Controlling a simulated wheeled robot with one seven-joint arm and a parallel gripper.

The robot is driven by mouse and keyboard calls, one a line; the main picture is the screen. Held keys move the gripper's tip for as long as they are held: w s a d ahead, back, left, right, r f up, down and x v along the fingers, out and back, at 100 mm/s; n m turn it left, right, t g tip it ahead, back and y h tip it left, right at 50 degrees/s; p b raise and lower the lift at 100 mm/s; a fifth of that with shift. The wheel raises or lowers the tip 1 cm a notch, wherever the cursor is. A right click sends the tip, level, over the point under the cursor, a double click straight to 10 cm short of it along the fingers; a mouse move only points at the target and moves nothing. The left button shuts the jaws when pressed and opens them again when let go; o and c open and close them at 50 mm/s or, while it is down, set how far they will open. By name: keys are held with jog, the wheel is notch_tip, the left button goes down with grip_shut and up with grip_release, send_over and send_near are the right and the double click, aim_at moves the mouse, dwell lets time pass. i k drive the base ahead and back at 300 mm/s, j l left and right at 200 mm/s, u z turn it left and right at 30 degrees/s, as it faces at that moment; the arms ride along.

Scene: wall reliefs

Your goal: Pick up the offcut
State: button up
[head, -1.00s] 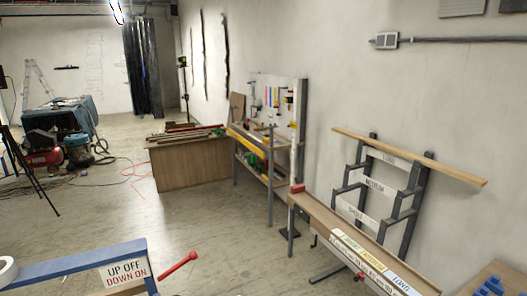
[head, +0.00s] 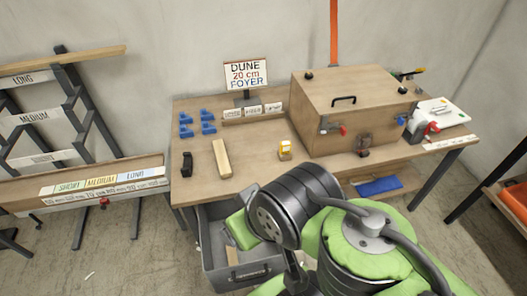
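A short pale wooden piece (head: 221,158), which looks like an offcut, lies flat on the workbench (head: 255,178), left of a small yellow block. Another pale strip (head: 232,256) shows in the grey drawer or bin below the bench front, partly hidden. I cannot tell which of the two is the offcut meant. My green and dark grey arm reaches up from the bottom right, in front of the bench's front edge. My gripper itself is not visible.
On the bench are blue clips (head: 197,123), a black item (head: 187,165), a yellow block (head: 285,150), a wooden box (head: 350,105) and a DUNE sign (head: 246,75). A rack (head: 75,115) with a long board on top stands left. An orange bin (head: 515,200) is at right.

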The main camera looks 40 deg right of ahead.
aim_at(222, 156)
jog(key=z, duration=0.5)
jog(key=j+u, duration=0.2)
jog(key=u, duration=0.2)
jog(key=i+j+u, duration=0.15)
jog(key=u, duration=0.3)
jog(key=i+j+u, duration=0.1)
jog(key=u, duration=0.3)
jog(key=i+j+u, duration=0.15)
jog(key=u, duration=0.3)
jog(key=i+j+z, duration=0.1)
jog(key=i+z, duration=0.2)
jog(key=z, duration=0.15)
jog(key=i+j+z, duration=0.2)
jog(key=z, duration=0.25)
jog(key=i+z, duration=0.1)
jog(key=z, duration=0.3)
jog(key=i+j+z, duration=0.1)
jog(key=z, duration=0.25)
jog(key=i+j+z, duration=0.1)
jog(key=z, duration=0.3)
jog(key=j, duration=0.1)
